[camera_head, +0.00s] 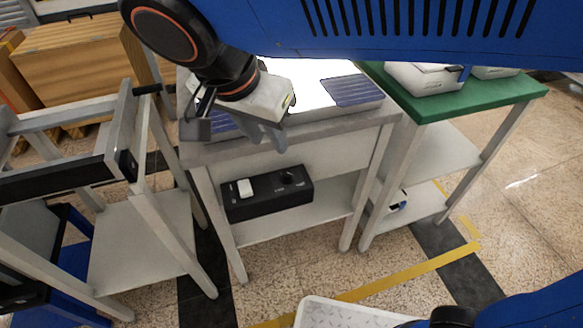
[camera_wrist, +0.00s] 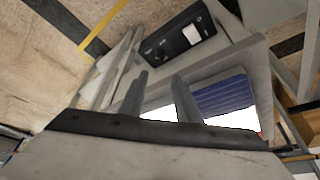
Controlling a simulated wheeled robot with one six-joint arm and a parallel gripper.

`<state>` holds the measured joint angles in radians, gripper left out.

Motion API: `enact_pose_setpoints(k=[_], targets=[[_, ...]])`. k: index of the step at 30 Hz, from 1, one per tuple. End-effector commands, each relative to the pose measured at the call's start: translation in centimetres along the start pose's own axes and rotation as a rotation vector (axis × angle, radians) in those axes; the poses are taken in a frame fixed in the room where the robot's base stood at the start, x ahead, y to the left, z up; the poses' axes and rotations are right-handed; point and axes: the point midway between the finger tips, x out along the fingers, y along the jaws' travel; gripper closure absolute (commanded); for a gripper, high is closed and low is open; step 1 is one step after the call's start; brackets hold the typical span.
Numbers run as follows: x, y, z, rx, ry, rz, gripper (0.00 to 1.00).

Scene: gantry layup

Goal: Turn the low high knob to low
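A black control box (camera_head: 267,194) sits on the lower shelf of the grey table. It has a white rocker switch (camera_head: 245,188) on its left and a dark round knob (camera_head: 287,177) on its right. The knob's markings and pointer direction are too small to read. In the wrist view the box (camera_wrist: 205,21) is upside down beyond my fingers, with the white switch (camera_wrist: 190,34) clear and the knob dark. My gripper (camera_head: 265,143) is at the table's front edge, above the box and apart from it. Its two fingers (camera_wrist: 160,75) are spread with nothing between them.
A bright white panel with a blue ribbed pad (camera_head: 352,91) lies on the tabletop, near my gripper. The table's front edge (camera_head: 310,139) overhangs the shelf. A green-topped table (camera_head: 465,97) stands right, a grey frame (camera_head: 60,170) left. The floor in front is mostly open.

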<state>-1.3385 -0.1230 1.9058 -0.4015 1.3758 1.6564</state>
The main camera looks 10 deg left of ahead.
Motion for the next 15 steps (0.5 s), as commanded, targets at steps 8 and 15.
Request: enact_pose_setpoints(k=[8, 15], targets=[[4.5, 0.1, -0.1, 0.0, 0.0, 0.004, 0.7], [8.8, 0.1, 0.0, 0.0, -0.001, 0.005, 0.7]])
